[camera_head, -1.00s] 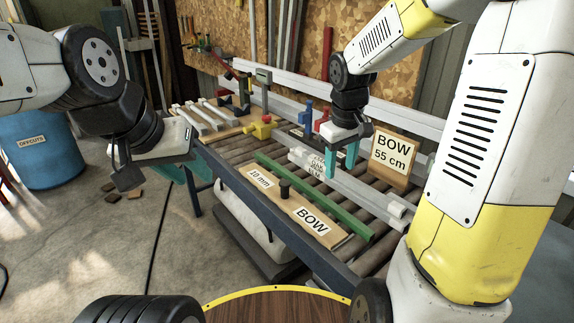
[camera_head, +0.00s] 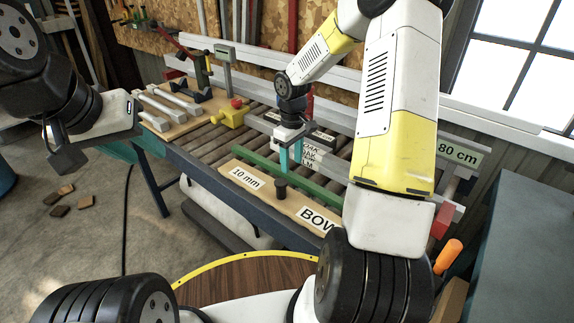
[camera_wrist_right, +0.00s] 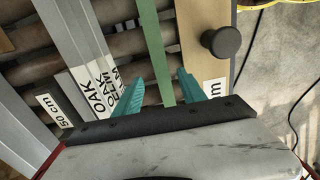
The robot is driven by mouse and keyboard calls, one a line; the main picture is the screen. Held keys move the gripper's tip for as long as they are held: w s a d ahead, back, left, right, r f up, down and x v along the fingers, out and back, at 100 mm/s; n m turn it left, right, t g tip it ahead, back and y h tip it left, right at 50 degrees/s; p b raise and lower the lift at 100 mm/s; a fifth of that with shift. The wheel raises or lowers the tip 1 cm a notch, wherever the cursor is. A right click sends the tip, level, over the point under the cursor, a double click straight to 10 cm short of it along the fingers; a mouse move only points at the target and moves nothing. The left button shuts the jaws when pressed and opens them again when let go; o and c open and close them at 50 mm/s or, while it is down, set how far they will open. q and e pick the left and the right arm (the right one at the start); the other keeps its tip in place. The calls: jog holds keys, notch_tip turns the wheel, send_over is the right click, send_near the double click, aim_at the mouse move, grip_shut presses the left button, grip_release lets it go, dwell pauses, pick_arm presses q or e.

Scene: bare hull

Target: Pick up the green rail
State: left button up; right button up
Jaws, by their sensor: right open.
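The green rail (camera_head: 257,163) is a long thin bar lying on the roller bench, behind a wooden board (camera_head: 265,193) labelled "10 mm" and "BOW". My right gripper (camera_head: 290,163) points down over the rail with its teal fingers apart. In the right wrist view, the rail (camera_wrist_right: 150,40) runs between the two open fingers (camera_wrist_right: 160,77); contact cannot be told. Part of the rail is hidden behind the fingers in the head view. My left gripper (camera_head: 120,150) is at the left, away from the rail; its fingers are only partly visible.
A black knob (camera_head: 280,188) stands up from the board close to the rail. Pale bars with an "OAK" label (camera_wrist_right: 90,85) lie on the rail's other side. A yellow block with a red top (camera_head: 232,113) sits further left.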

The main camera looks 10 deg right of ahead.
aim_at(290, 174)
jog(key=f, duration=0.4)
jog(key=shift+a+f, duration=0.3)
grip_shut()
